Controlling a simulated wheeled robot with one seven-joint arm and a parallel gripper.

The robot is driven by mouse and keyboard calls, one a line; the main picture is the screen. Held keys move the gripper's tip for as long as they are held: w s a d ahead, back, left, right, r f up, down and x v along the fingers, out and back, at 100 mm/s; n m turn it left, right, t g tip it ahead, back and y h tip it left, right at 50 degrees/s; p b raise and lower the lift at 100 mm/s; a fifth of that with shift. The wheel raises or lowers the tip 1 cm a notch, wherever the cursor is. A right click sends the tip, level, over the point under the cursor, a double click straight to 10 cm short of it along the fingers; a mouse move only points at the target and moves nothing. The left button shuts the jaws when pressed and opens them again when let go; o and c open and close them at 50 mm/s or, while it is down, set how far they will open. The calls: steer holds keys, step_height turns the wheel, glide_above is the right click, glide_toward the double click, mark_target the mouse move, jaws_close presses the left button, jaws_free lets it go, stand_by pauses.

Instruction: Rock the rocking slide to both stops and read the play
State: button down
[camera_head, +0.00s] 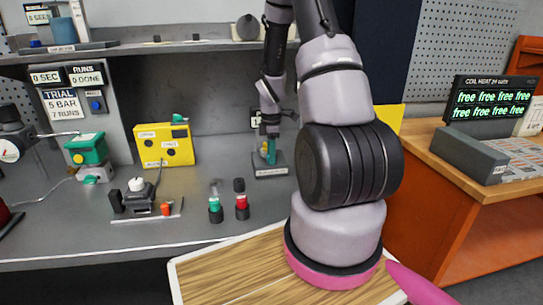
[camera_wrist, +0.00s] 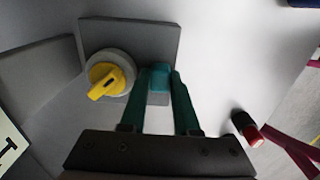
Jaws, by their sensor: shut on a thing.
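A small dark fixture (camera_head: 271,171) with a label too small to read stands on the grey bench. A teal block (camera_wrist: 159,77) on its plate (camera_wrist: 158,32) looks like the rocking slide. A yellow knob (camera_wrist: 110,80) on a round grey base sits left of it in the wrist view. My gripper (camera_wrist: 158,90) has its two green fingers on either side of the teal block and is shut on it. My gripper also shows in the head view (camera_head: 271,148), pointing down at the fixture. No play reading is legible, and the stops cannot be made out.
A yellow box (camera_head: 165,146) and a green-topped device (camera_head: 85,150) stand to the left. Green and red-capped bottles (camera_head: 241,200) stand in front, left of the fixture. A black clamp-like device (camera_head: 138,198) is further left. A shelf (camera_head: 150,47) runs above.

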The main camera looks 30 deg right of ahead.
steer(key=shift+w+a, duration=0.1)
steer(key=shift+w, duration=0.05)
steer(key=c, duration=0.6)
jaws_free()
steer(key=shift+o, duration=0.2)
steer(key=shift+r, duration=0.1)
step_height(320, 180, up, 11)
steer(key=s+a+r+m+t, duration=0.2)
steer(key=s+a+r+m, duration=0.2)
steer(key=s+r+m, duration=0.2)
steer(key=s+a+r+m+t+y, duration=0.1)
steer(key=s+a+r+m, duration=0.4)
steer(key=r, duration=0.5)
steer(key=s+a+r+m+t+y, duration=0.1)
steer(key=s+a+r+m+t, duration=0.3)
steer(key=s+r+m, duration=0.4)
steer(key=shift+s+a+r, duration=0.25)
steer(key=shift+s+r, duration=0.25)
steer(key=shift+r, duration=0.05)
